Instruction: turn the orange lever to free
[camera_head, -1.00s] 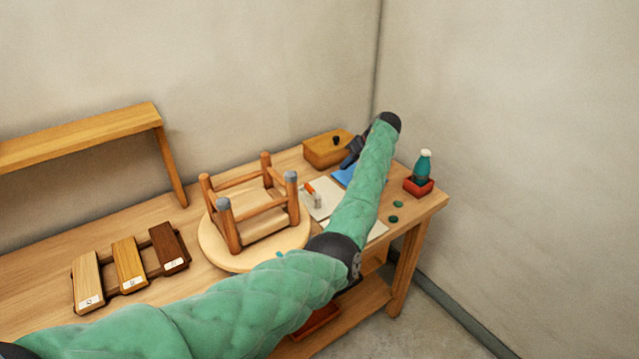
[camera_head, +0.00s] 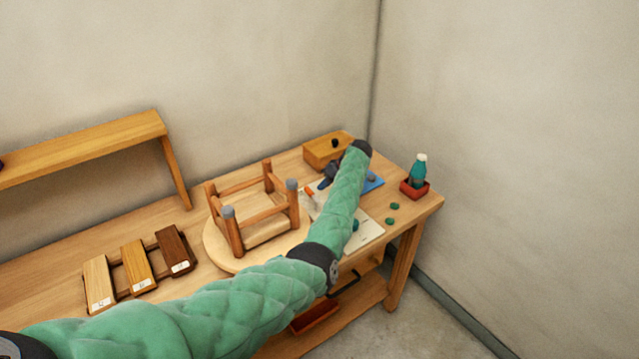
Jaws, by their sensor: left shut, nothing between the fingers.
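The orange lever (camera_head: 309,193) sits on a small pale fitting on a white board (camera_head: 368,231) on the workbench, just right of the upturned stool. My left arm reaches across from the lower left. My left gripper (camera_head: 324,183), dark and small in the picture, points down just right of the lever, close to it. I cannot tell whether it touches the lever. It is shut with nothing in it. My forearm hides part of the board and part of the blue mat (camera_head: 373,183). My right gripper is not in view.
The stool (camera_head: 258,208) stands legs up on a round pale disc (camera_head: 219,246). A wooden box (camera_head: 322,152) is at the back. A teal bottle (camera_head: 418,171) stands in a red tray (camera_head: 413,190) at right.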

